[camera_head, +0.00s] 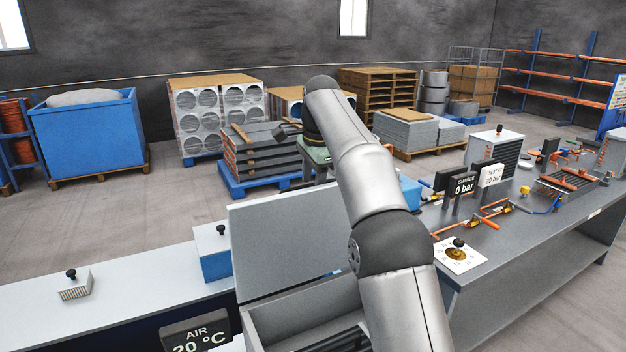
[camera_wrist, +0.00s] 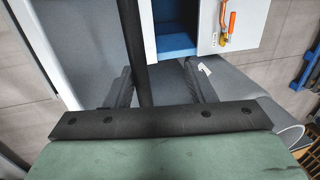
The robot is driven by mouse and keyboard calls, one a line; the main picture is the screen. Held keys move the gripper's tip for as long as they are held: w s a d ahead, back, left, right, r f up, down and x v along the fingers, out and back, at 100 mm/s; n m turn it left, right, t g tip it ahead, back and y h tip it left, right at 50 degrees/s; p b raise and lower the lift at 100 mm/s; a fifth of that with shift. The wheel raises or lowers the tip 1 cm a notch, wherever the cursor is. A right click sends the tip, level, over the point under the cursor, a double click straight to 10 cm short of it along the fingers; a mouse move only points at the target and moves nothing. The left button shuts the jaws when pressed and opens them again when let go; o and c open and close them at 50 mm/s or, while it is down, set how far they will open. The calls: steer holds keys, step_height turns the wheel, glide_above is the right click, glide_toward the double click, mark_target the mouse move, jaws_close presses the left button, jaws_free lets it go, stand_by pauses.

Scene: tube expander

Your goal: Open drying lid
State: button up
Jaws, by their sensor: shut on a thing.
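The drying lid (camera_head: 285,240) is a flat grey panel standing raised at the back of an open grey box (camera_head: 280,318) in the head view. The box interior shows below it, partly hidden by my arm. In the wrist view, a long dark handle bar (camera_wrist: 135,45) lies between the fingers of my gripper (camera_wrist: 158,85), nearer the left finger. My gripper is shut on this bar. A grey panel (camera_wrist: 85,45) shows beside the bar. In the head view my arm hides the right side of the lid, and the fingers are not clearly visible.
A blue box (camera_head: 213,255) sits left of the lid. The workbench (camera_head: 505,245) at right holds pressure displays (camera_head: 462,186) and orange-handled tools. Open floor (camera_head: 130,215) lies behind.

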steer(key=s+d+r+b, duration=0.2)
steer(key=s+r+b, duration=0.1)
steer(key=s+r, duration=1)
steer(key=shift+s+d+b, duration=0.4)
steer(key=shift+f, duration=0.1)
steer(key=s+d+f+n, duration=0.3)
steer(key=s+f, duration=0.6)
steer(key=f, duration=0.3)
steer(key=s+d+f+n, duration=0.4)
steer(key=s+f+n, duration=0.1)
steer(key=s+f, duration=0.5)
steer(key=s+d+f+n+g+h, duration=0.1)
steer(key=s+d+f+n, duration=0.3)
steer(key=s+f, duration=0.5)
step_height(320, 180, down, 5)
steer(key=shift+s+r+n+b, duration=0.15)
steer(key=shift+r+n+b, duration=0.05)
steer(key=shift+n+b, duration=0.2)
